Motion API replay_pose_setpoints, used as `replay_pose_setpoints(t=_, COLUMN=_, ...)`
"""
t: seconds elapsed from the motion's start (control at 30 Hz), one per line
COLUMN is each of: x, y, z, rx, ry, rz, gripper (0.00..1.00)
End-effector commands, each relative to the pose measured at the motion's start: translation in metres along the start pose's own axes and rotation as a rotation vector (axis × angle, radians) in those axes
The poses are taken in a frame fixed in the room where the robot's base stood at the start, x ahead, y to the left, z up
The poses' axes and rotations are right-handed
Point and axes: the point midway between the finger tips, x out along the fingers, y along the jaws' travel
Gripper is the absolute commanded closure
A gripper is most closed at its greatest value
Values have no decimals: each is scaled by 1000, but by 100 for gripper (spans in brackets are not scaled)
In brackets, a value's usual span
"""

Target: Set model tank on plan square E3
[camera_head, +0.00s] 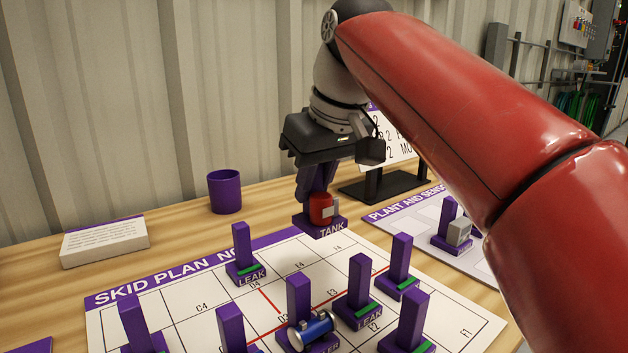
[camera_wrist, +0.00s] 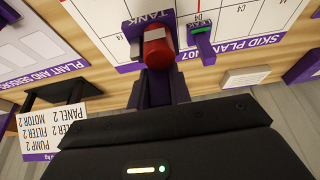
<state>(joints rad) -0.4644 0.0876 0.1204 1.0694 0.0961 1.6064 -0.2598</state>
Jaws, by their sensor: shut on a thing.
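The model tank (camera_head: 321,208) is a red cylinder on a purple base labelled TANK, with a purple post. My gripper (camera_head: 316,182) is shut on its post and holds it upright, above the far edge of the skid plan board (camera_head: 190,290). In the wrist view the tank (camera_wrist: 158,46) hangs below my gripper (camera_wrist: 158,88), beside a LEAK piece. Plan square E3 (camera_head: 334,291) is marked on the white board, nearer the camera than the tank. Its label shows, but neighbouring pieces hide parts of its surroundings.
A LEAK piece (camera_head: 242,255) stands by D4. A piece with a blue cylinder (camera_head: 313,330) and another LEAK piece (camera_head: 360,290) stand close to E3. More purple posts stand nearer. The plant and sensors board (camera_head: 430,245) lies right. A purple cup (camera_head: 224,191) stands behind.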

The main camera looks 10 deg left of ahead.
Motion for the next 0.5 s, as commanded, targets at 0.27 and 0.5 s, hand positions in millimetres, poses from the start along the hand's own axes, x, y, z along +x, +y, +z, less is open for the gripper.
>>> replay_pose_setpoints(t=0.27, x=15, y=0, z=6, rx=0, ry=1, rz=0, gripper=100)
replay_pose_setpoints(t=0.5, x=26, y=0, z=11, rx=0, ry=1, rz=0, gripper=100)
